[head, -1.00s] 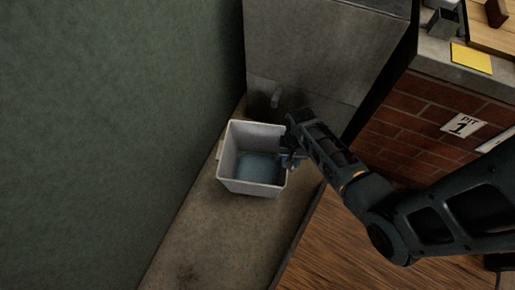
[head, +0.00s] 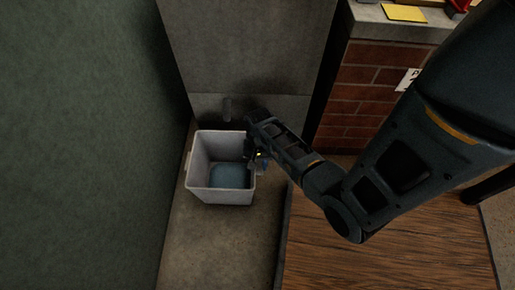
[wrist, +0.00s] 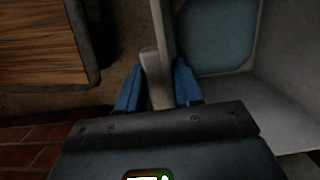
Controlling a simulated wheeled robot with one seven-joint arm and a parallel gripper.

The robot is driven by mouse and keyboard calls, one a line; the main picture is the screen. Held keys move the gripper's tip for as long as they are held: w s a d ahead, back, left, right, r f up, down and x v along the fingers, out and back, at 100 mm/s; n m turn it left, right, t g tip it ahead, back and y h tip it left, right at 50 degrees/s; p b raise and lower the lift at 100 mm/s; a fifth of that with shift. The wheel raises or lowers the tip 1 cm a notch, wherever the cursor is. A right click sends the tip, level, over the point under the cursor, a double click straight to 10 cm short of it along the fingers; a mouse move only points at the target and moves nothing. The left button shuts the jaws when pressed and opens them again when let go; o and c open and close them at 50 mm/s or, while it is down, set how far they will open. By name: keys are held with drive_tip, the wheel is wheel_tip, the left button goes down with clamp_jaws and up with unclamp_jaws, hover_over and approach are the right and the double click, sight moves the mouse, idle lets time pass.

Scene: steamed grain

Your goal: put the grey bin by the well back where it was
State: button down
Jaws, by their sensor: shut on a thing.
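The grey bin (head: 221,197) stands upright in the head view, close in front of a concrete block with a spout (head: 227,108). A flat blue surface (head: 229,175) lies inside it; I cannot tell whether it is water. My gripper (head: 257,162) is at the bin's right side. In the wrist view, the blue fingers of my gripper (wrist: 158,88) are shut on a grey rim or handle part of the bin (wrist: 157,72). The bin's inside (wrist: 215,38) shows beyond it. I cannot tell whether its base touches the floor.
A green wall (head: 80,140) runs close along the left. Bare concrete floor (head: 215,250) lies in front of the bin. A wooden platform (head: 380,265) is at the right. A brick counter (head: 365,95) with a yellow sheet (head: 404,13) stands at the back right.

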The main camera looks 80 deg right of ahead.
drive_tip(key=w+d+f+b, duration=0.1)
drive_tip(key=d+f+b, duration=0.2)
drive_tip(key=d, duration=0.6)
drive_tip(key=shift+w+d+f+b, duration=0.2)
drive_tip(key=shift+d+b, duration=0.1)
drive_tip(key=shift+b, duration=0.9)
drive_tip(key=shift+f, duration=0.1)
drive_tip(key=c, duration=0.8)
unclamp_jaws()
drive_tip(key=shift+s, duration=0.1)
drive_tip(key=shift+o, duration=0.2)
